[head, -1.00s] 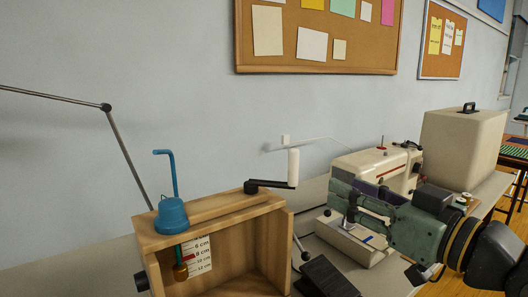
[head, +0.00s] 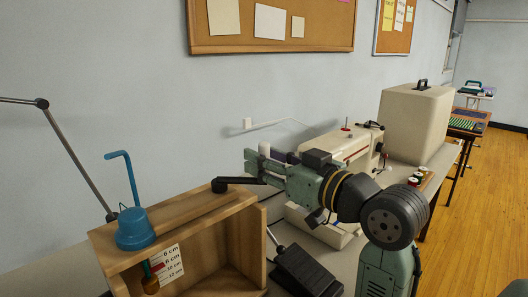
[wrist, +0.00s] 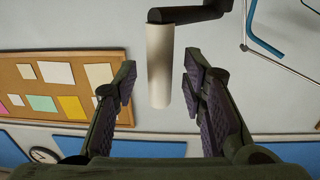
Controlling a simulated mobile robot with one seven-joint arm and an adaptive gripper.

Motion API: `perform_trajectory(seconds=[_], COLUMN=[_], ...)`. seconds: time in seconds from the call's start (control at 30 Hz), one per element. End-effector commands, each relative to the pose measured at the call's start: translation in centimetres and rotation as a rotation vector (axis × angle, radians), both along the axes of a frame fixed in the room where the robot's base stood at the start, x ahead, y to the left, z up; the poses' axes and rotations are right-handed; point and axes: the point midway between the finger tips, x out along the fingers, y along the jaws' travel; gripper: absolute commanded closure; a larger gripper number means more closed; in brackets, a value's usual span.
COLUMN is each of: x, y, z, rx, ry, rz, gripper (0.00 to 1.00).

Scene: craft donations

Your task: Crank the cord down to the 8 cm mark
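A wooden box (head: 180,224) stands on the bench with a black crank arm (head: 235,181) on its top right. The crank's white upright handle (wrist: 159,60) hangs between my gripper's fingers in the wrist view, with gaps on both sides. My gripper (head: 264,166) is open around it and hides most of the handle in the head view. A blue cap with a bent rod (head: 136,228) sits on the box's left top. I cannot read the weight's exact level.
A cream sewing machine (head: 335,148) stands close behind my arm, with a cream case (head: 415,120) further right. A black pedal (head: 305,270) lies right of the box. A lamp arm (head: 75,158) rises at the left. Open floor (head: 495,190) shows at the right.

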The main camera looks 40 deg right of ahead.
Motion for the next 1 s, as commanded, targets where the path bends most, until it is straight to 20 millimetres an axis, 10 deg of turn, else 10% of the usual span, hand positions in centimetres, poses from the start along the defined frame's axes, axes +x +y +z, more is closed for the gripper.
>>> perform_trajectory(seconds=[0.4, 1.0], x=[0.98, 0.95], y=[0.03, 0.03], z=[-0.04, -0.04], rx=[0.0, 0.0], ry=[0.0, 0.0], rz=[-0.001, -0.001], gripper=[0.62, 1.0])
